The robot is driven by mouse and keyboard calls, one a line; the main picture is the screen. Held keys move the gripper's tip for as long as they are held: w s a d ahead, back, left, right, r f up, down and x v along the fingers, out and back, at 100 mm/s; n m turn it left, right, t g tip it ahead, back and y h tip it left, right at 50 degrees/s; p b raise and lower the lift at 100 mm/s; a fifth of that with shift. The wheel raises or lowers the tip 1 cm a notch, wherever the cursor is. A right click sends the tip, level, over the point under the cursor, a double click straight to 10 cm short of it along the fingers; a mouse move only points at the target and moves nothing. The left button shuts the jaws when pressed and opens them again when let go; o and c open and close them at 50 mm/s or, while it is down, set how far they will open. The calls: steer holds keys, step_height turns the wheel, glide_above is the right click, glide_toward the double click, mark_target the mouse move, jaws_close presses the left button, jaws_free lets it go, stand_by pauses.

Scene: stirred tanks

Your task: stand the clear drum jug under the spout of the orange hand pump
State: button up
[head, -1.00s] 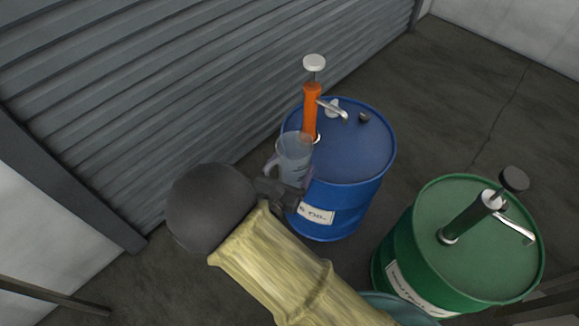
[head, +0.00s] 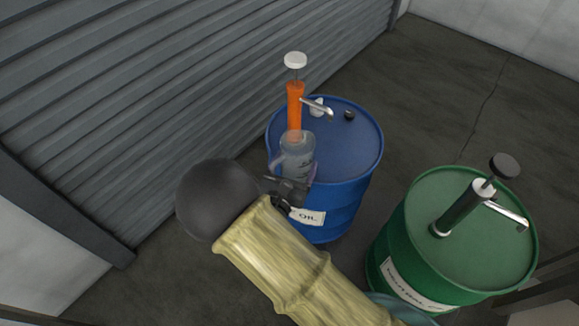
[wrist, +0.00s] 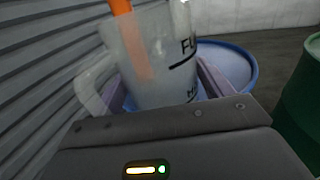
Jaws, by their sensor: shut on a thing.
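The clear drum jug (head: 297,152) is see-through with dark marks on its side. My gripper (head: 292,176) is shut on it and holds it upright at the near left edge of the blue drum (head: 345,150). The jug also fills the middle of the wrist view (wrist: 155,60), between the two fingers, with its handle on the left. The orange hand pump (head: 295,108) stands on the blue drum behind the jug, and its silver spout (head: 317,107) points right. The jug is left of the spout's tip and nearer the camera. I cannot tell if it touches the drum.
A green drum (head: 465,240) with a dark green pump (head: 462,212) stands at the right. A grey shutter (head: 150,80) rises close behind on the left.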

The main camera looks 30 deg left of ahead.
steer(key=shift+w+d+f, duration=0.1)
steer(key=shift+w+d, duration=0.15)
steer(key=shift+w, duration=0.7)
steer(key=shift+w+d+r, duration=0.1)
steer(key=shift+w+d, duration=0.15)
steer(key=shift+w, duration=0.7)
steer(key=shift+w+d+f, duration=0.1)
steer(key=shift+w+d, duration=0.15)
steer(key=shift+w, duration=0.7)
steer(key=shift+w+d+f, duration=0.15)
steer(key=shift+w+d, duration=0.05)
steer(key=shift+w, duration=0.65)
steer(key=shift+w+d+f, duration=0.1)
steer(key=shift+w+d, duration=0.15)
steer(key=shift+w, duration=0.6)
steer(key=shift+w+d+f, duration=0.15)
steer(key=shift+w+d, duration=0.05)
steer(key=shift+w, duration=0.65)
steer(key=shift+f+b, duration=0.4)
steer(key=shift+f, duration=0.2)
steer(key=o, duration=1)
steer(key=v, duration=1.7)
steer(key=shift+s, duration=0.25)
